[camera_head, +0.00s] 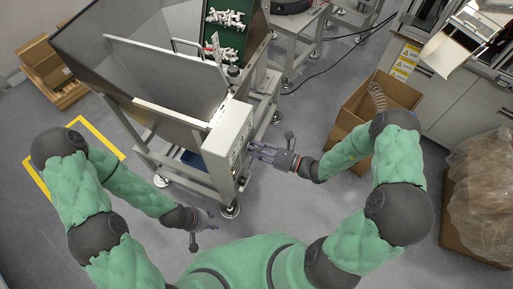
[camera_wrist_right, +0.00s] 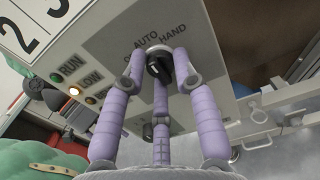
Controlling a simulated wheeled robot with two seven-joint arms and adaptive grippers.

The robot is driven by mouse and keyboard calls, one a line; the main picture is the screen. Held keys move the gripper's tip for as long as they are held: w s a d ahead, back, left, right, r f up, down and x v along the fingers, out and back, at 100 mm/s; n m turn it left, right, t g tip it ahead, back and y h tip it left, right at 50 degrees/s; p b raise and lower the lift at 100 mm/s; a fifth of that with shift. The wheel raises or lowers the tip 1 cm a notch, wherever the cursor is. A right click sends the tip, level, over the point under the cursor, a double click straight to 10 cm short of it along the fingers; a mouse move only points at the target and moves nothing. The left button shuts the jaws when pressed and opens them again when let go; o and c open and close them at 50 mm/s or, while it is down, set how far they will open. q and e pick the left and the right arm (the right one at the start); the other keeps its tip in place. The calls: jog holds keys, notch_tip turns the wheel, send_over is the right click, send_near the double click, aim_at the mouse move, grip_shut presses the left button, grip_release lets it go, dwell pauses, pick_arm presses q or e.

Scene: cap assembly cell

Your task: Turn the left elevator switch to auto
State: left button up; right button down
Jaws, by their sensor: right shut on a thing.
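The elevator's control box (camera_head: 226,142) stands at the front of the hopper machine. In the right wrist view its grey panel (camera_wrist_right: 205,60) carries a black rotary switch (camera_wrist_right: 158,64) with the printed words AUTO and HAND above it. My right gripper (camera_wrist_right: 158,72) has its purple fingers closed around this switch; the fingers hide part of it, and I cannot tell which word it points to. A second black knob (camera_wrist_right: 147,132) shows lower, between the fingers. In the head view my right gripper (camera_head: 260,152) reaches the panel from the right. My left gripper (camera_head: 205,222) hangs low, away from the box.
The large metal hopper (camera_head: 160,70) rises behind the box. An open cardboard box (camera_head: 345,115) stands on the floor to the right.

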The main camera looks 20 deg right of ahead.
jog(key=shift+w+r+n, duration=0.1)
jog(key=shift+n, duration=0.8)
jog(key=shift+d, duration=0.1)
jog(key=c, duration=1)
grip_release()
jog(key=v, duration=1.2)
